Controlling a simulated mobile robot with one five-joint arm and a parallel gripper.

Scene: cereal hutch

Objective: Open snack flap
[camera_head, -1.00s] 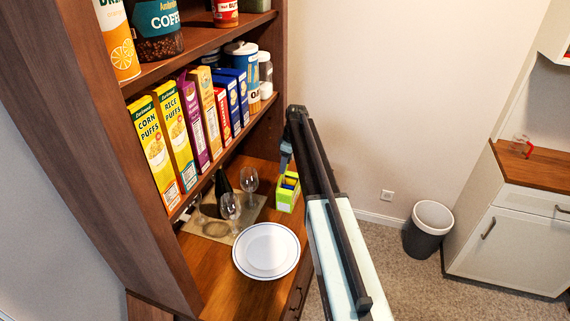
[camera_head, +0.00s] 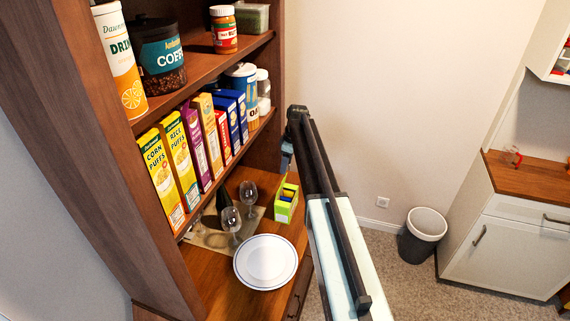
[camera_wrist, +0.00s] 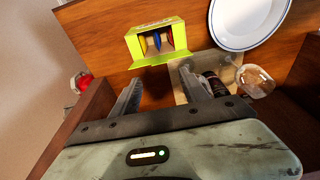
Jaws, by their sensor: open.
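The snack box is a lime-green and yellow carton (camera_head: 287,211) on the hutch counter, near its right edge. In the wrist view the box (camera_wrist: 134,45) stands ahead of my gripper, with blue, red and yellow packets showing in its opening. A green strip runs along the near edge of this opening; I cannot tell whether it is the flap. My gripper (camera_wrist: 161,92) is open and empty, its two fingers pointing toward the box with a gap between.
A white plate (camera_head: 265,262) lies on the counter near the box. Wine glasses (camera_head: 231,219) and a dark bottle (camera_head: 223,194) stand on a mat (camera_head: 205,239) to the left. Cereal boxes (camera_head: 160,171) fill the shelf above. A waste bin (camera_head: 423,232) stands on the floor at right.

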